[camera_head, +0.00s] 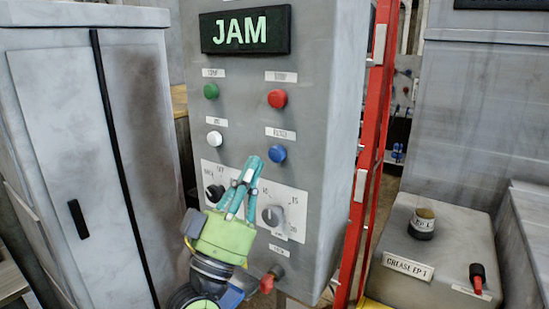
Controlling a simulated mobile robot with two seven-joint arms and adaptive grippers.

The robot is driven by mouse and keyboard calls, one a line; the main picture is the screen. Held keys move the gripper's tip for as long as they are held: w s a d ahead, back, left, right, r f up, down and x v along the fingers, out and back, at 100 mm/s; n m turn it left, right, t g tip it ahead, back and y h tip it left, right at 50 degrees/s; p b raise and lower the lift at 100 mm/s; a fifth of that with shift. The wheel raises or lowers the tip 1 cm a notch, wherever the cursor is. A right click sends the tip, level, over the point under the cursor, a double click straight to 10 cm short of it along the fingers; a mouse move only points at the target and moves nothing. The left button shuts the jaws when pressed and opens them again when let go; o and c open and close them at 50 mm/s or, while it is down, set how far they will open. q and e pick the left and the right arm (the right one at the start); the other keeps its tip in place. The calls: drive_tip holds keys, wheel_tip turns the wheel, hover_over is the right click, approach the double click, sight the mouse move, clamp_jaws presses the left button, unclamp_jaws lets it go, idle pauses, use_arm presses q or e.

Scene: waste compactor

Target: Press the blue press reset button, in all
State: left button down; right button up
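The blue button (277,153) is on the front of the grey control panel (318,160), below a small white label that is hard to read. My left gripper (254,162) has a green body and teal fingers. It points up in front of the panel, and its tips appear just left of and slightly below the blue button. The fingers come together at the tips, with nothing seen between them. I cannot tell how far the tips are from the panel face. My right gripper is not in view.
A red button (278,98) sits above the blue one; a green button (211,91) and a white button (214,138) are to the left. A black selector (215,193) and a grey knob (272,215) are lower. A lit JAM sign (245,30) is on top.

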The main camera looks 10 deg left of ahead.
sight(277, 154)
use_arm(q)
drive_tip(key=shift+w+d, duration=0.2)
drive_tip(key=shift+w, duration=0.35)
drive_tip(key=shift+w+d, duration=0.2)
drive_tip(key=shift+w, duration=0.3)
drive_tip(key=shift+w, duration=0.15)
idle(0.6)
drive_tip(key=shift+w+d, duration=0.15)
drive_tip(key=shift+w, duration=0.1)
drive_tip(key=shift+w+d, duration=0.15)
drive_tip(key=shift+w, duration=0.3)
idle(0.8)
drive_tip(key=shift+s, duration=0.1)
drive_tip(key=shift+s+a, duration=0.3)
drive_tip(key=shift+s, duration=0.45)
